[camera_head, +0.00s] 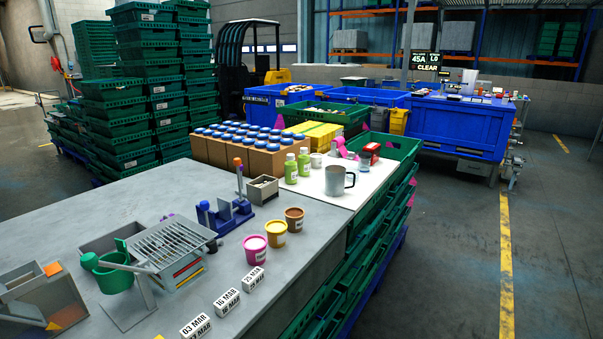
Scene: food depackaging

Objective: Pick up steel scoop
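A grey steel cup with a side handle (336,181) stands upright on the white board at the right end of the grey table. It is the only vessel of plain steel look that I see, and it may be the steel scoop; I cannot tell for certain. Its handle points right, and its top is open. Nothing touches it that I can see. My gripper is not in view.
Green bottles (291,168), a red item (371,149) and boxes of blue-lidded jars (235,155) stand behind. Small tubs (255,249) and date blocks (227,301) lie nearer. A slatted rack (172,243) is at left. The table middle is fairly clear; floor is free at right.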

